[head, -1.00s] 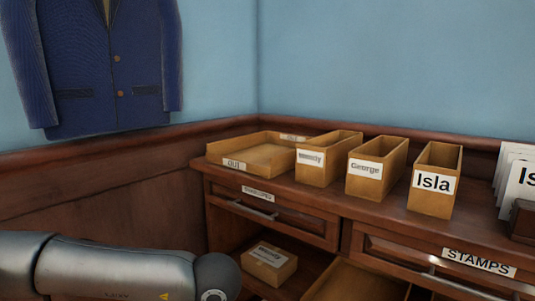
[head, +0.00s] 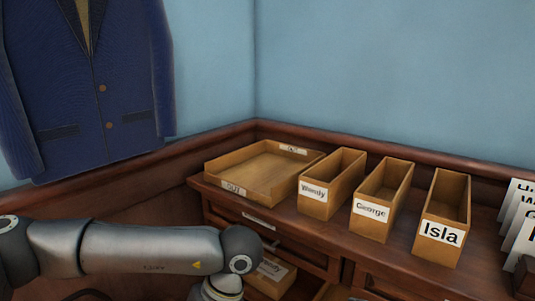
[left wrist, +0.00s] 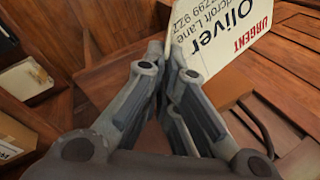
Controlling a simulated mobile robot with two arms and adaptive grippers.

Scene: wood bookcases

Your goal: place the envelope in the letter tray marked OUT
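The letter tray marked OUT (head: 262,172) is a shallow wooden tray on the left end of the cabinet top in the head view. Its inside looks empty. A white envelope (left wrist: 215,35) printed "Oliver" with a red "URGENT" shows in the left wrist view. My left gripper (left wrist: 166,55) is closed on the envelope at its edge; part of the envelope is hidden behind the fingers. In the head view my left arm is in front of the cabinet, below the tray, and its gripper is out of the picture. My right gripper is in neither view.
Wooden boxes marked Wendy (head: 314,192), George (head: 370,210) and Isla (head: 441,234) stand right of the tray. White cards (head: 520,213) are at the far right. A labelled box (head: 272,274) sits in the cabinet below. A blue jacket (head: 90,85) hangs on the left wall.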

